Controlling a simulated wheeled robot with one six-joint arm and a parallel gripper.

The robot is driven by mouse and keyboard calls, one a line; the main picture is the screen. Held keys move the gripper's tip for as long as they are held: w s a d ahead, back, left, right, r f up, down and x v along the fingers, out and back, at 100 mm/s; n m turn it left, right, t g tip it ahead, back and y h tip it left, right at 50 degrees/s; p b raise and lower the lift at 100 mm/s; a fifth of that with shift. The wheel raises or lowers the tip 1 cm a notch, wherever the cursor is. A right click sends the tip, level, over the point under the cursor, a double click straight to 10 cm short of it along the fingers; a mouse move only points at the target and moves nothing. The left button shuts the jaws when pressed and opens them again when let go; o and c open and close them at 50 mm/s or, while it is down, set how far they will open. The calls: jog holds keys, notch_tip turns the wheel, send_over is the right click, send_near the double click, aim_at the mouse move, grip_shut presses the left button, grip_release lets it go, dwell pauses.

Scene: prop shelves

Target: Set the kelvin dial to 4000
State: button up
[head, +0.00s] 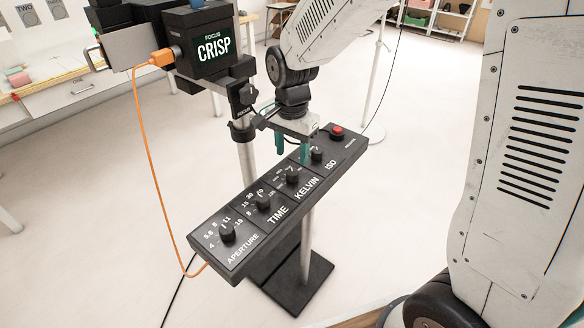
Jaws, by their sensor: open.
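The kelvin dial (292,176) is a black knob on a sloped black control panel (252,240), with the word KELVIN printed in front of it. Its scale numbers and pointer are too small to read. My gripper (292,158) has two teal fingers, apart and with nothing between them. It hangs over the panel's back edge, just behind the kelvin dial and the ISO dial (316,155). The right finger overlaps the left side of the ISO dial in the picture; I cannot tell if they touch.
The time dial (263,200) and aperture dial (227,234) sit to the left, a red button (337,131) to the right. A camera (205,45) with a screen reading FOCUS CRISP stands behind the panel on a pole. An orange cable (147,150) hangs at left.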

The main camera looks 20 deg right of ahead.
aim_at(292, 172)
notch_tip(292, 172, down, 6)
jog(key=shift+r, duration=0.1)
jog(key=c, duration=1)
